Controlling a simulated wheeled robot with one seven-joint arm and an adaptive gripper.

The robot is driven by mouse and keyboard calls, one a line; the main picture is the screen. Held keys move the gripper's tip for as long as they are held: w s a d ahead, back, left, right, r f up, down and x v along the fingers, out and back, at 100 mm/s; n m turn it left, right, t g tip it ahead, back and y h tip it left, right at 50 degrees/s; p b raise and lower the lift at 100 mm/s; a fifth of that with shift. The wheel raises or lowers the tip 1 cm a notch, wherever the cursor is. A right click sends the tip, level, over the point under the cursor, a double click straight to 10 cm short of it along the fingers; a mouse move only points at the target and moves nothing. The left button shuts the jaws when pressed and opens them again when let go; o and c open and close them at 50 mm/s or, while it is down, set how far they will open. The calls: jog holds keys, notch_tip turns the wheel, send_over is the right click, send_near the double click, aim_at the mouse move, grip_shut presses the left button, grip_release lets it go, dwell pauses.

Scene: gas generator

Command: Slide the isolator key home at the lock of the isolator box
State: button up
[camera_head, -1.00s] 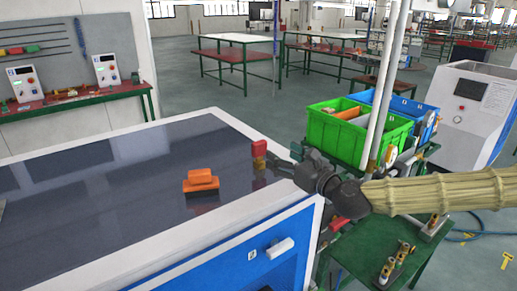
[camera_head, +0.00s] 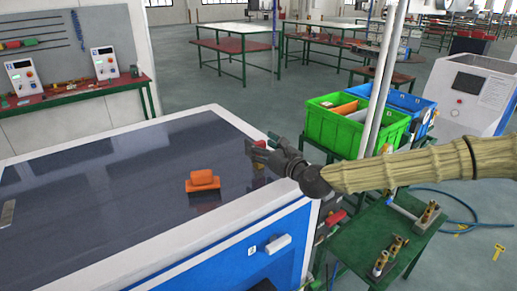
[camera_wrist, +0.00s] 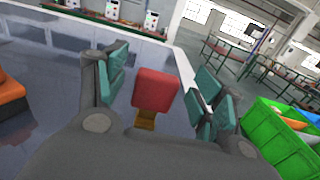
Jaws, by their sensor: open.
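A red-topped piece with a brassy stem, which looks like the isolator key, stands upright on the dark glossy top near its right edge. In the wrist view its red head (camera_wrist: 156,90) sits between my open fingers, with a gap on both sides. In the head view my gripper (camera_head: 262,152) overlaps it, and only a little of the red (camera_head: 261,143) shows. My gripper (camera_wrist: 158,88) has teal finger pads and holds nothing. I cannot make out the isolator box or its lock for certain.
An orange block-like piece (camera_head: 203,182) lies on the dark top (camera_head: 100,190), left of my gripper. A green crate (camera_head: 345,135) and a blue crate (camera_head: 415,102) stand to the right. A green side table (camera_head: 400,225) holds brass fittings (camera_head: 390,255).

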jog(key=shift+x, duration=0.8)
jog(key=shift+c, duration=0.4)
jog(key=c, duration=1)
jog(key=shift+c, duration=0.4)
jog(key=shift+r, duration=0.15)
